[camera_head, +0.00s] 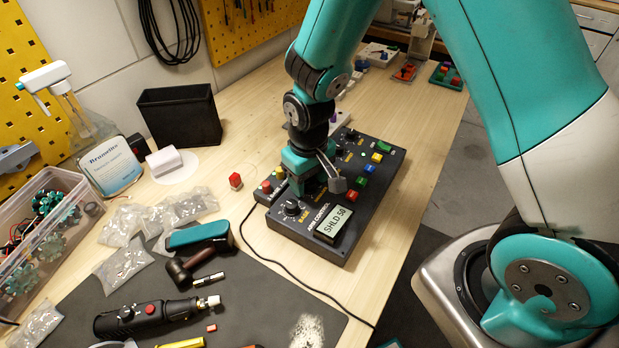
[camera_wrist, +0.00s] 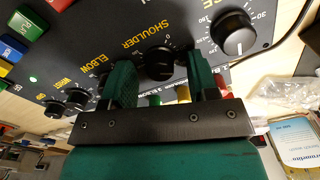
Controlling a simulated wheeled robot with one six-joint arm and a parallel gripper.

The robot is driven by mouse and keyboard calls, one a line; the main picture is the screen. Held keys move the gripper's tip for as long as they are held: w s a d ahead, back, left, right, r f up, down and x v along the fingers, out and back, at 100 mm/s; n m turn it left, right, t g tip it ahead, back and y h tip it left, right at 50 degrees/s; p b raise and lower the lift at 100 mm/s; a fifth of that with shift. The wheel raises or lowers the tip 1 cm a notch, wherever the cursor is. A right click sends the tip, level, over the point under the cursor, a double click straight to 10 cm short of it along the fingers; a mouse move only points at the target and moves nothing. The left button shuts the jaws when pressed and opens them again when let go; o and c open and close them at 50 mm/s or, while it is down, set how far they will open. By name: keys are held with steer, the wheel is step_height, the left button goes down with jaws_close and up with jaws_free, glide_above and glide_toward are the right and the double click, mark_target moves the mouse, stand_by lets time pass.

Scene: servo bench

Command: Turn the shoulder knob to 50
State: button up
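The shoulder knob (camera_wrist: 159,62) is a black round knob under the yellow SHOULDER label on the dark control box (camera_head: 282,225). In the wrist view my gripper (camera_wrist: 162,75) is open, with one green finger on each side of the knob and a visible gap on both sides. In the head view my gripper (camera_head: 304,172) is over the box and hides this knob. The box's display (camera_head: 333,223) reads "SHLD 50". The knob's pointer is not clear to me.
The base knob (camera_wrist: 238,38) sits beside the shoulder knob, and the wrist knob (camera_wrist: 79,97) is on the other side.

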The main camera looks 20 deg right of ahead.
mark_target(309, 182)
step_height(309, 182, up, 17)
steer(key=b, duration=0.1)
steer(key=shift+r+b, duration=0.2)
steer(key=shift+b, duration=0.1)
stand_by(0.6)
steer(key=s+a+r+n+y, duration=0.2)
steer(key=s, duration=0.7)
steer(key=s+a+r+n+y, duration=0.2)
steer(key=s, duration=0.7)
steer(key=shift+s+a, duration=0.15)
steer(key=shift+a, duration=0.05)
stand_by(0.9)
